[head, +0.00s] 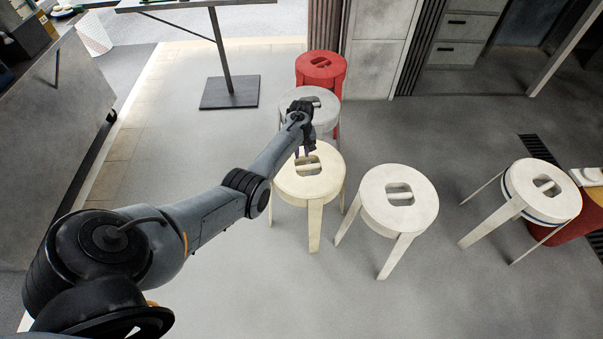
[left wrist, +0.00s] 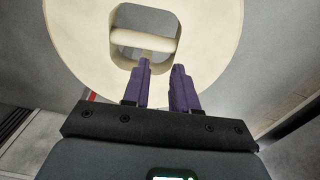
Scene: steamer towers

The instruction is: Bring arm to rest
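My left arm reaches from the lower left in the head view. Its left gripper (head: 304,150) is just above the far side of a cream stool (head: 320,180). In the left wrist view, the purple fingers of the gripper (left wrist: 163,75) stand apart with nothing between them. They point toward the stool's round seat (left wrist: 85,45) and its slot with a crossbar (left wrist: 145,40). Whether a fingertip touches the seat I cannot tell. My right gripper is not in view.
A grey stool (head: 322,100) and a red stool (head: 321,66) stand behind the cream one. A white stool (head: 398,200) stands to its right, another stool (head: 543,190) farther right. A dark table base (head: 230,93) stands at the back. The floor in front is clear.

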